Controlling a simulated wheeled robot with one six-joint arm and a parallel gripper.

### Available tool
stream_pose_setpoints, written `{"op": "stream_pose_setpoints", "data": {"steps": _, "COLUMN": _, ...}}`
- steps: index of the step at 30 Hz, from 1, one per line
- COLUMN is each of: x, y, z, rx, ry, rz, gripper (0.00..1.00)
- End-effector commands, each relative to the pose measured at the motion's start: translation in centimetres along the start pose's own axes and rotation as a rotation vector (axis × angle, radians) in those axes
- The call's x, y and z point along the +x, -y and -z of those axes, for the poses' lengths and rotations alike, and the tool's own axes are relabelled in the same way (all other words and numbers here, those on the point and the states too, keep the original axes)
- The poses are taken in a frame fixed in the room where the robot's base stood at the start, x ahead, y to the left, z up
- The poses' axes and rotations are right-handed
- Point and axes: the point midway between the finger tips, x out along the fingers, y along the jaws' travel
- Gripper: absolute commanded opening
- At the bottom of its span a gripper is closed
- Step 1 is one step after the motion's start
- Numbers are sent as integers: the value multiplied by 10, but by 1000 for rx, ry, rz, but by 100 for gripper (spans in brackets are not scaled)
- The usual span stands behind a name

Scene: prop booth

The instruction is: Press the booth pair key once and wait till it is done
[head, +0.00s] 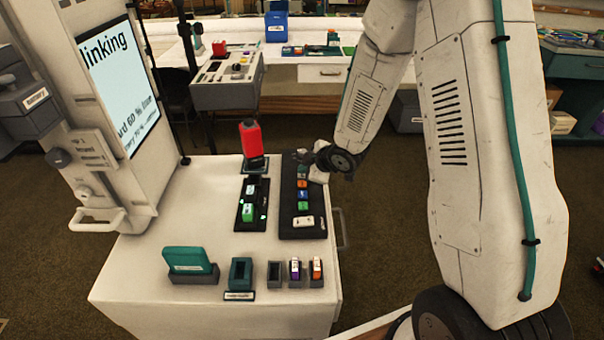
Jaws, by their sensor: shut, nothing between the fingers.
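A dark key panel (290,222) lies on the right side of the white cabinet top. It carries a column of coloured keys, among them an orange one (303,184), a blue one (303,195) and a green one (303,207), with a white key (304,221) near its front end. The key labels are too small to read, so I cannot tell which is the pair key. My gripper (305,160) is shut and empty at the far end of the panel. Whether it touches a key is hidden by the small size and my own wrist.
A red bottle-like object (251,140) stands left of my gripper. A black tray (246,216) with a green block lies beside the panel. Several small holders, one a teal stand (240,272), line the front edge. A screen (118,78) stands at left.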

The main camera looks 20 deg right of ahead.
Motion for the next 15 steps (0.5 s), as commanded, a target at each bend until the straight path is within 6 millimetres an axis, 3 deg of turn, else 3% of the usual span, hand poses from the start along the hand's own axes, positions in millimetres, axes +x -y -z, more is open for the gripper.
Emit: {"op": "stream_pose_setpoints", "data": {"steps": 15, "x": -11, "y": -8, "z": 8, "rx": 0, "ry": 0, "rz": 0, "gripper": 0}}
